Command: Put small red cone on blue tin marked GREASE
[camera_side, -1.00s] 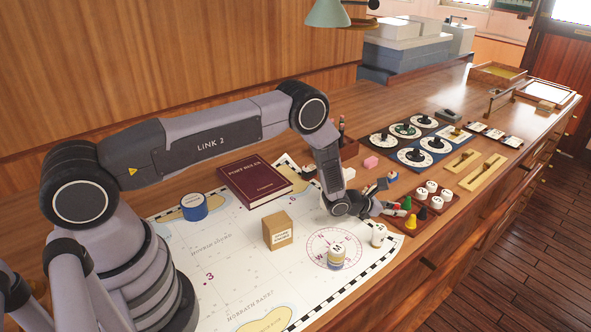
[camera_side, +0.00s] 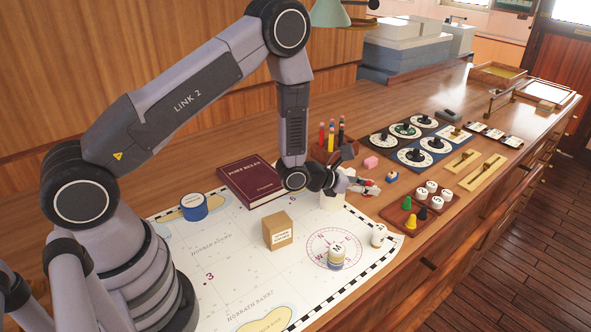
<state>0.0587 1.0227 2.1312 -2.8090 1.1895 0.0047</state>
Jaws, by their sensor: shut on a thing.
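My gripper (camera_side: 362,187) is shut on the small red cone (camera_side: 370,190), above the counter at the chart's upper right edge. The fingers hide part of the cone. The blue tin (camera_side: 193,210) with a pale lid stands at the upper left of the chart, well to the left of my gripper. Its lettering is too small to read here. The tin's top looks clear.
A dark red book (camera_side: 254,180), a tan box (camera_side: 278,231) and a white block (camera_side: 333,201) stand near the path between gripper and tin. A pencil holder (camera_side: 335,150) is behind my gripper. A tray (camera_side: 396,214) holds other cones.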

